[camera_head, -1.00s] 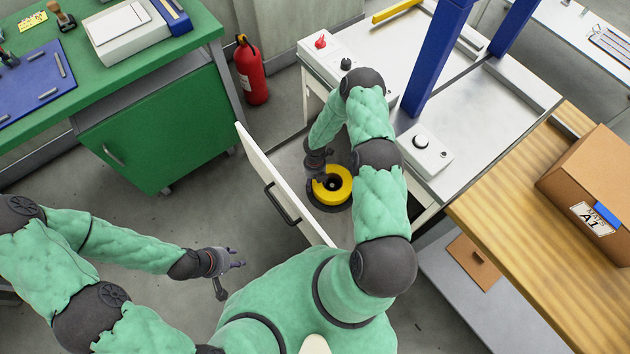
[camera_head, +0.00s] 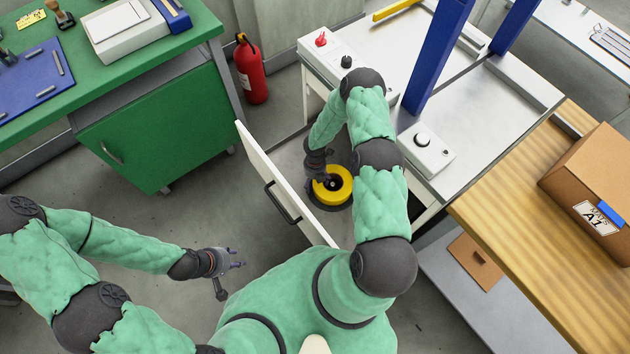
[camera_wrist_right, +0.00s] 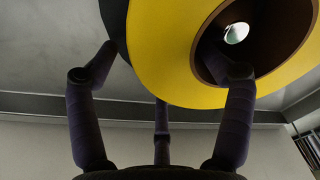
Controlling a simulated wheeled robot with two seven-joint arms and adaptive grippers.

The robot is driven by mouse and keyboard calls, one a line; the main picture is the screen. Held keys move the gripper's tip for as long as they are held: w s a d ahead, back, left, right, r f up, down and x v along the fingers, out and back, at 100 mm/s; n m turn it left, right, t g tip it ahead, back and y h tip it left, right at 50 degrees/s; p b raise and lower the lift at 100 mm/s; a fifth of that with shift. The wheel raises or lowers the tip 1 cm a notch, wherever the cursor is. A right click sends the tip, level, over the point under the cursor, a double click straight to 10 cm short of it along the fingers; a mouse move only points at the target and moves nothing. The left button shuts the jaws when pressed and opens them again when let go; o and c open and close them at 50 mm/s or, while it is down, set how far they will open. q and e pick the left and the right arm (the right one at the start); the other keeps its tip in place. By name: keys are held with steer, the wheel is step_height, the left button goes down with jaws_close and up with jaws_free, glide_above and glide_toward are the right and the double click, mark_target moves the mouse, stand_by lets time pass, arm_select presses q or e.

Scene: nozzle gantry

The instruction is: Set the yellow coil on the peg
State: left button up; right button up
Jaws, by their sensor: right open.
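The yellow coil (camera_head: 343,195) lies flat in the open drawer, over a dark round base. In the right wrist view the coil (camera_wrist_right: 175,50) fills the upper right, and a bright peg tip (camera_wrist_right: 236,33) shows inside its dark hole. The coil appears to be around the peg; how low it sits is hidden. My right gripper (camera_head: 325,181) is open at the coil's left side. In its wrist view one finger overlaps the hole and another is beside the dark outer edge; contact is unclear. My left gripper (camera_head: 232,262) is open and empty, away from the drawer.
The drawer front (camera_head: 280,185) stands left of the coil. A blue gantry post (camera_head: 436,60) and a button box (camera_head: 426,150) are right of my right arm. A wooden table (camera_head: 510,215) carries a cardboard box (camera_head: 597,190). The floor left of the drawer is clear.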

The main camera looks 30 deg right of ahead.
steer(key=shift+r+p, duration=0.5)
steer(key=shift+r, duration=0.05)
step_height(320, 180, up, 12)
steer(key=w+p, duration=0.1)
steer(key=p, duration=0.4)
steer(key=shift+d, duration=0.35)
steer(key=shift+w, duration=0.1)
